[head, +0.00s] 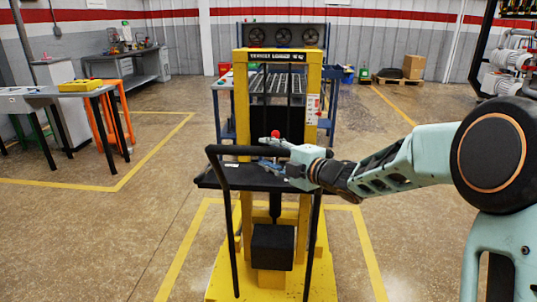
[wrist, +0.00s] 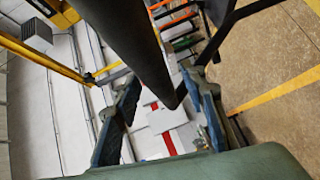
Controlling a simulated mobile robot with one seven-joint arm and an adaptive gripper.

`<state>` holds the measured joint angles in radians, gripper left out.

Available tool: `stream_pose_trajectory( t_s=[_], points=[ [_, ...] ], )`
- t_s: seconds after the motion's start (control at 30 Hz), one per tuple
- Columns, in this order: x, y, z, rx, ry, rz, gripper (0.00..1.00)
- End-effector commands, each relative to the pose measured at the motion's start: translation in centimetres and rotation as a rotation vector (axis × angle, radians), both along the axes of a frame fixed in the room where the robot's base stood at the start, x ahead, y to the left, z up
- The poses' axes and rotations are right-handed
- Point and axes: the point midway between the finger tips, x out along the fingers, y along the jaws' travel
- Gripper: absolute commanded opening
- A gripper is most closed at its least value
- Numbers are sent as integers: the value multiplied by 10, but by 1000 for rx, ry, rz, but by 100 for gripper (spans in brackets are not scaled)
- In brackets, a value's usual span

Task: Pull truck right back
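The truck is a yellow lift truck (head: 241,110) with a tall mast, standing upright ahead of me in the head view. Its black tubular handle (head: 228,150) spans the near side at mid height, above a dark shelf (head: 225,180). My gripper (head: 270,152) reaches in from the right at the handle's crossbar and hides its right part. In the wrist view the fingers of my gripper (wrist: 163,92) are spread, with the black handle bar (wrist: 132,40) running between them. Gaps show beside the bar; whether either finger touches it, I cannot tell.
A blue-framed rack (head: 216,105) stands behind the truck. A grey table (head: 45,95) and an orange stand (head: 124,110) are at the left. A cardboard box (head: 413,66) sits at the back right. The floor around the truck's near end is clear, with yellow lines.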

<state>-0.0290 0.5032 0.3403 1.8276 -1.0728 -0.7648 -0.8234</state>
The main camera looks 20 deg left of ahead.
Motion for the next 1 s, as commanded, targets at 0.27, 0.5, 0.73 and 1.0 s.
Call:
stream_pose_trajectory(
  t_s=[0.27, 0.5, 0.73, 1.0],
  points=[
    [0, 0, 0, -1, 1, 0, 16],
    [-1, -1, -2, -2, 2, 0, 0],
    [-1, -1, -3, -5, 4, 1, 0],
    [-9, -3, -6, -7, 6, 2, 0]
  ],
)
